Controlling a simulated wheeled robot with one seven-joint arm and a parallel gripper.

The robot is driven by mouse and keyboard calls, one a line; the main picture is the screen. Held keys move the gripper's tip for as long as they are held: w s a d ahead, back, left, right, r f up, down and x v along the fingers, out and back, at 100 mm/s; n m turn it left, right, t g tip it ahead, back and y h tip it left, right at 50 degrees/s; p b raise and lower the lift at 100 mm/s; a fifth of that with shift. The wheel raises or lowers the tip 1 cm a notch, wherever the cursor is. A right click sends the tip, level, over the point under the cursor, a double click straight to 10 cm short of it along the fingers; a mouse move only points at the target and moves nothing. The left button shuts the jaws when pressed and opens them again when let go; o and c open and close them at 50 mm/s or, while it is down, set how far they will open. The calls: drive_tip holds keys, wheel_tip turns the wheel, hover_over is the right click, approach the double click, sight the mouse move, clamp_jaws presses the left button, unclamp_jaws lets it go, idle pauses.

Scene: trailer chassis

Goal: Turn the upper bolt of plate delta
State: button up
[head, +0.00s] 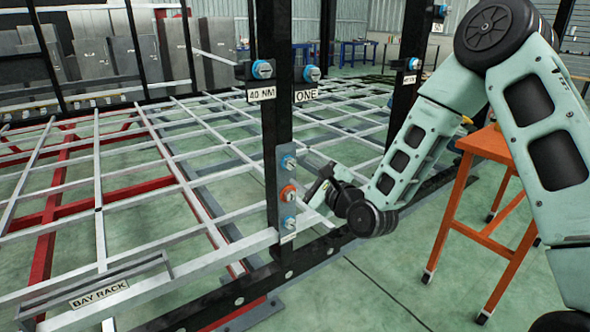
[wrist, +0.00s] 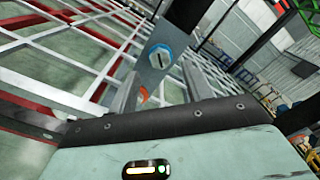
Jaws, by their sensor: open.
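A grey plate (head: 287,178) is on the black post, with an upper blue bolt (head: 287,162), an orange middle bolt (head: 287,192) and a lower blue bolt (head: 289,223). The small label under it is too small to read, so I cannot tell if it is plate delta. My gripper (head: 311,177) is just right of the plate, near the upper and middle bolts. In the wrist view, the open fingers of my gripper (wrist: 162,78) stand either side of a blue slotted bolt (wrist: 160,57), apparently short of it. An orange bolt (wrist: 143,95) is partly hidden below.
Other blue bolts sit higher on the post, above the labels "40 NM" (head: 262,94) and "ONE" (head: 305,96). A grey lattice frame spreads left, with the "BAY RACK" (head: 98,294) in front. An orange table (head: 487,143) stands right; the floor between is clear.

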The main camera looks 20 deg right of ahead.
sight(291, 164)
drive_tip(key=x, duration=0.4)
drive_tip(key=shift+w+a, duration=0.1)
drive_tip(key=shift+w, duration=0.3)
drive_tip(key=c, duration=1)
